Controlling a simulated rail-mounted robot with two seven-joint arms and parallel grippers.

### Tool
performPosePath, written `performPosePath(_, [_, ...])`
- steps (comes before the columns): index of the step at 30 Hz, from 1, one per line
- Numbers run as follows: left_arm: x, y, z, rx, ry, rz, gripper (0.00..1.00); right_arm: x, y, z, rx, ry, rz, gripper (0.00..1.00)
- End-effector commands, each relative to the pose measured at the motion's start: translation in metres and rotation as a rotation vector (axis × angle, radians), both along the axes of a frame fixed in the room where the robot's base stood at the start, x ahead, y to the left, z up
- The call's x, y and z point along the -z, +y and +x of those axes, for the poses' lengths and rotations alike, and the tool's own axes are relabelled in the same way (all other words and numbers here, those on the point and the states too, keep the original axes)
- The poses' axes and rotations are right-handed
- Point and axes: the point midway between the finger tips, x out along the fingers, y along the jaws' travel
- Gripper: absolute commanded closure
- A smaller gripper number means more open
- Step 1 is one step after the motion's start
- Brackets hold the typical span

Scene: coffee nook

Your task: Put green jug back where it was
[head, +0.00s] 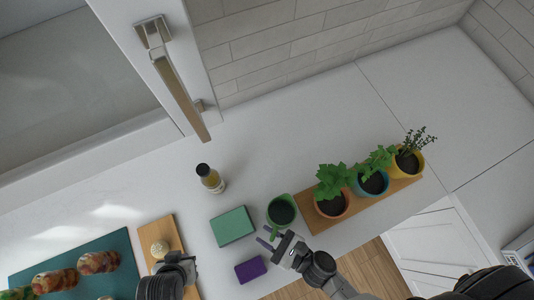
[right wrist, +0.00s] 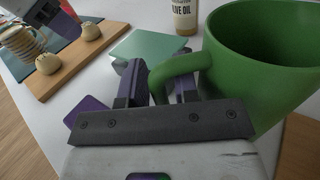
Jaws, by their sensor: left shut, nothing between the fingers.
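The green jug (head: 281,211) stands on the white counter in the head view, its dark inside showing from above. In the right wrist view the jug (right wrist: 262,60) fills the upper right, with its handle towards me. My right gripper (head: 268,238) is at that handle. In the right wrist view the fingers of my right gripper (right wrist: 157,88) lie on either side of the handle; whether they press on it is unclear. My left gripper (head: 178,262) is shut and empty, over the wooden board (head: 173,228) on the left, its tips partly hidden by its wrist.
A teal block (head: 233,226) and a purple block (head: 250,269) lie left of the jug. An oil bottle (head: 210,179) stands behind. Potted herbs on a wooden board (head: 405,186) are close on the right. The back counter is clear.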

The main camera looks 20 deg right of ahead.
Motion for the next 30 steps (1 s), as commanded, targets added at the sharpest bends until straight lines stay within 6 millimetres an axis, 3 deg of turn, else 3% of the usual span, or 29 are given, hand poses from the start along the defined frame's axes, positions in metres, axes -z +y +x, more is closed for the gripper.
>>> performPosePath(4, [0.0,0.001,0.0,0.002,0.0,0.002,1.0,0.0,0.0,0.0,0.0,0.001,-0.001,0.57])
performPosePath(23, [0.001,0.004,0.0,0.009,-0.001,0.014,1.0,0.001,-0.001,-0.002,0.0,0.002,-0.001,0.57])
performPosePath(30, [0.012,0.002,0.0,0.005,-0.001,0.008,1.0,0.004,-0.02,-0.024,0.001,0.006,-0.002,0.57])
